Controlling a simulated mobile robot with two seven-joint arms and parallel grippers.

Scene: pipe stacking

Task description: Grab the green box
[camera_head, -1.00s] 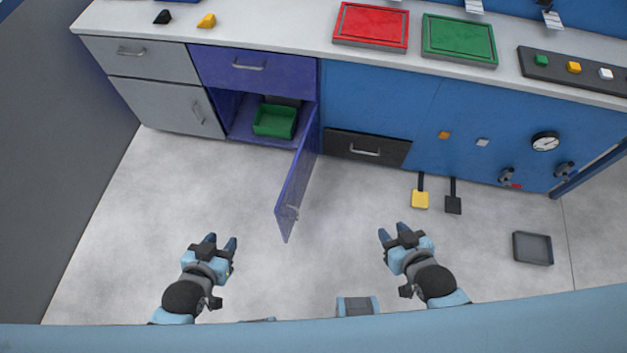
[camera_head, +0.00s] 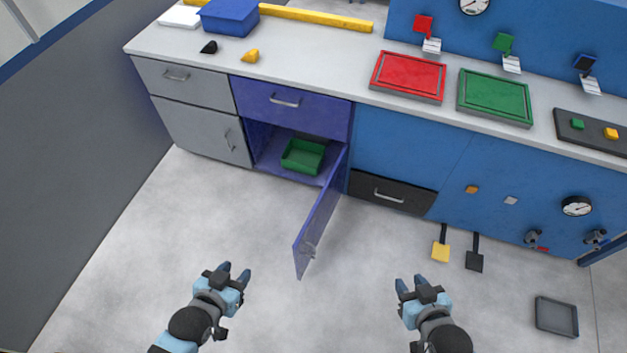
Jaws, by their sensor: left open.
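The green box (camera_head: 303,156) is an open-topped tray inside the lower blue-purple cabinet, below the drawer. The cabinet door (camera_head: 319,216) stands open, swung out toward me on the right of the opening. My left gripper (camera_head: 234,274) is open and empty above the floor, in front of the cabinet and left of the door's edge. My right gripper (camera_head: 421,285) is to the right of the door, apart from everything; its fingers are spread and nothing is between them. Both grippers are well short of the box.
The counter (camera_head: 330,82) above holds a blue box (camera_head: 229,17), a red tray (camera_head: 407,78) and a green tray (camera_head: 494,97). Yellow (camera_head: 441,252) and black (camera_head: 474,261) pedals and a grey tray (camera_head: 556,316) are on the right. The floor before the cabinet is clear.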

